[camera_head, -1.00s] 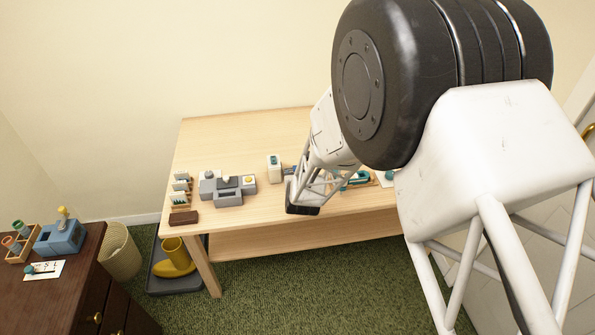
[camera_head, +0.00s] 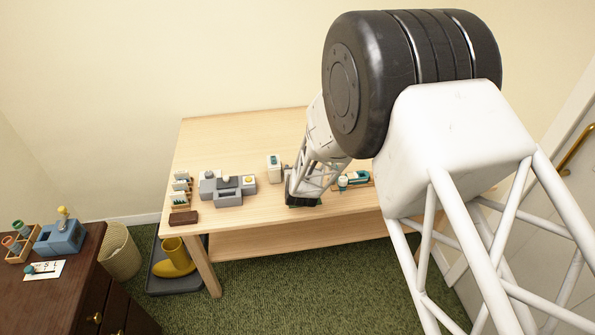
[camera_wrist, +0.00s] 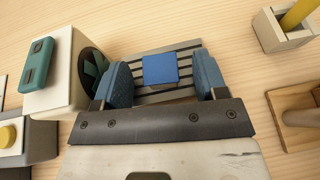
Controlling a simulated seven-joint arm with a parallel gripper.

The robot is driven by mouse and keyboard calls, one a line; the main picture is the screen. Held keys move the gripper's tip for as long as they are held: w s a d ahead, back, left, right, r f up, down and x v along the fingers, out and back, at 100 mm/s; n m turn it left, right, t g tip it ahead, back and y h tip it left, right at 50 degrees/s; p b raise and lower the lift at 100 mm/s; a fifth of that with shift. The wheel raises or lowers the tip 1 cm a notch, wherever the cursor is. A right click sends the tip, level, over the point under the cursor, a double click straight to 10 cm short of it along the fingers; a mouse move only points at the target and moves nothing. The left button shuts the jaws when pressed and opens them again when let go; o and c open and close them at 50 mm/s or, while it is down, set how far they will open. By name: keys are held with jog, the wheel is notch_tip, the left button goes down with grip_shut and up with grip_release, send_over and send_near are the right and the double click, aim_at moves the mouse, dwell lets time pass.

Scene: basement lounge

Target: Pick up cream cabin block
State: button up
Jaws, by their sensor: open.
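The cream block (camera_head: 274,168) with a teal piece on it stands on the wooden table, just left of my gripper (camera_head: 303,202) in the head view. In the wrist view, this cream block (camera_wrist: 50,80) is at the left, with a dark round mark on the side facing my gripper. My gripper (camera_wrist: 164,84) is open, with its two blue fingers apart and nothing held. Between and beyond the fingers lies a grey slatted piece with a blue square (camera_wrist: 160,69). The cream block is outside the fingers, close beside the left one. My arm hides part of the table.
A grey block assembly (camera_head: 228,198) with a yellow button stands left of the cream block. A card rack (camera_head: 181,190) and a brown block (camera_head: 184,218) are at the table's left end. A teal-and-white item (camera_head: 354,178) lies right of my gripper. A cream holder (camera_wrist: 281,32) carries a yellow stick.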

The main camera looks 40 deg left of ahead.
dwell(0.6)
jog(key=c, duration=1)
jog(key=shift+r, duration=0.15)
jog(key=shift+r, duration=1.75)
jog(key=s+d, duration=0.3)
jog(key=d, duration=0.1)
jog(key=s+d, duration=0.3)
jog(key=s, duration=0.1)
jog(key=s+d+r, duration=0.1)
jog(key=s+d, duration=0.3)
jog(key=shift+d+r, duration=0.1)
jog(key=shift+d, duration=0.2)
